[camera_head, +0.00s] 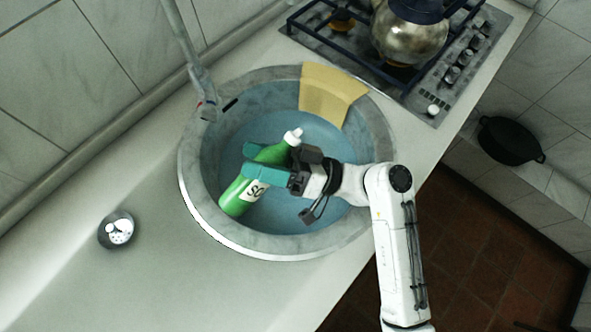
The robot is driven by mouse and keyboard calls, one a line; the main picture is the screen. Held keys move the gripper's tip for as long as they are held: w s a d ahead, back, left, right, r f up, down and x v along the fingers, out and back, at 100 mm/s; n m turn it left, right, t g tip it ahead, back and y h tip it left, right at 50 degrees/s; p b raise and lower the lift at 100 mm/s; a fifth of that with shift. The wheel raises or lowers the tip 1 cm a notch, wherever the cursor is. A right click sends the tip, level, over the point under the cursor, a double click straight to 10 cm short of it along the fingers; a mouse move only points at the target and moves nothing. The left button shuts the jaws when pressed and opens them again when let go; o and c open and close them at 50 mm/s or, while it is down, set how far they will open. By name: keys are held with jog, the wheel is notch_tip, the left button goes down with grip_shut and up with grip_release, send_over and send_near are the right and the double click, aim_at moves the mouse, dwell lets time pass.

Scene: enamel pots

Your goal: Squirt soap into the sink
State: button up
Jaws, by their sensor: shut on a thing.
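A green soap bottle (234,198) with a white cap and a white label is held over the round sink (203,212). It is tilted, with the cap toward the upper right and the base toward the lower left. My gripper (257,163) is shut on the bottle around its middle, one teal finger on each side. The sink has a stone-like rim and a blue-grey basin. I see no soap in the part of the basin that shows. The area under the bottle and gripper is hidden.
A yellow cloth (328,92) hangs over the sink's upper right rim. The faucet (203,88) stands at the upper left. A metal kettle (408,35) is on the gas stove (455,62). A small drain (116,230) is at left. A black pot (510,140) is at right.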

aim_at(264, 158)
jog(key=shift+s+a+r+m+t+y+p, duration=0.15)
jog(key=shift+r+m+t+y+p, duration=0.3)
jog(key=shift+r+m+p, duration=0.45)
dwell(1.4)
jog(key=shift+s+a+r+m+t+y+b, duration=0.1)
jog(key=shift+r+m+t+y+b, duration=0.5)
jog(key=shift+r+m, duration=0.2)
dwell(2.2)
jog(key=shift+s+a+r+m+t+y, duration=0.1)
jog(key=shift+a+r+m+t+y, duration=0.1)
jog(key=shift+r+m+t, duration=0.35)
jog(key=shift+s+a+r+m+t+y, duration=0.15)
jog(key=shift+r+m+t, duration=0.25)
jog(key=shift+r+m, duration=0.2)
dwell(1.5)
